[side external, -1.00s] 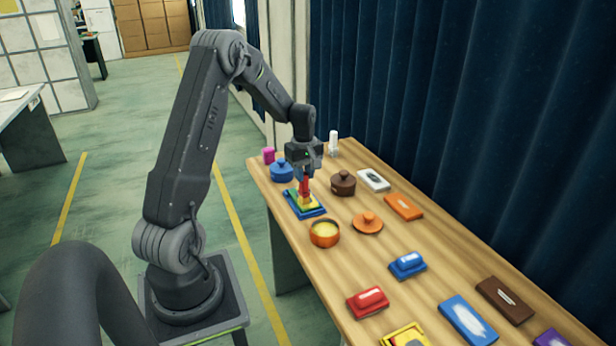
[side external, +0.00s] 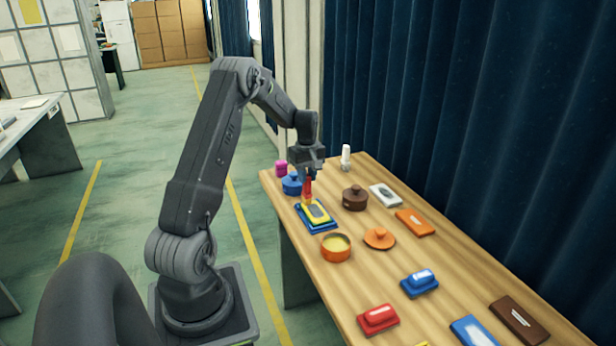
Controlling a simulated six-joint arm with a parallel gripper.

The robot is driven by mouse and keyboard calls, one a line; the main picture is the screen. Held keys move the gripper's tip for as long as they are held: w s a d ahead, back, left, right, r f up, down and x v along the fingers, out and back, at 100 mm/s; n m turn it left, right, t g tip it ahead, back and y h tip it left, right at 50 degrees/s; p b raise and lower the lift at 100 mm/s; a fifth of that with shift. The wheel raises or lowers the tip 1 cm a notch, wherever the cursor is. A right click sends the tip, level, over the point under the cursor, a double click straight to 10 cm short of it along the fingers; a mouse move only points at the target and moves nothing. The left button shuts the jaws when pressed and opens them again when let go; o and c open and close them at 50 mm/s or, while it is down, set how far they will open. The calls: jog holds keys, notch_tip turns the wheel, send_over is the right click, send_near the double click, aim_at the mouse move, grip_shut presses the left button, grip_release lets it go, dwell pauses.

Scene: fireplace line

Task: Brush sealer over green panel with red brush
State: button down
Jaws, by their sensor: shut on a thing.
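My gripper (side external: 308,172) is shut on the red brush (side external: 308,187) and holds it upright, bristle end down. The brush tip is at the far end of a small panel; whether it touches is too small to tell. An open orange pot (side external: 336,253) with pale yellow sealer (side external: 335,243) stands just in front of the tray. An orange lid (side external: 379,238) lies to the pot's right.
A blue lidded pot (side external: 292,185) and a magenta item (side external: 281,168) stand behind the tray. A brown lidded pot (side external: 355,198) and a white bottle (side external: 346,157) are to the right. White (side external: 385,195), orange (side external: 415,222), blue (side external: 420,283) and red (side external: 378,319) blocks lie along the wooden table.

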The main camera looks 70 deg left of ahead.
jog(key=shift+d, duration=5.35)
notch_tip(320, 180, up, 8)
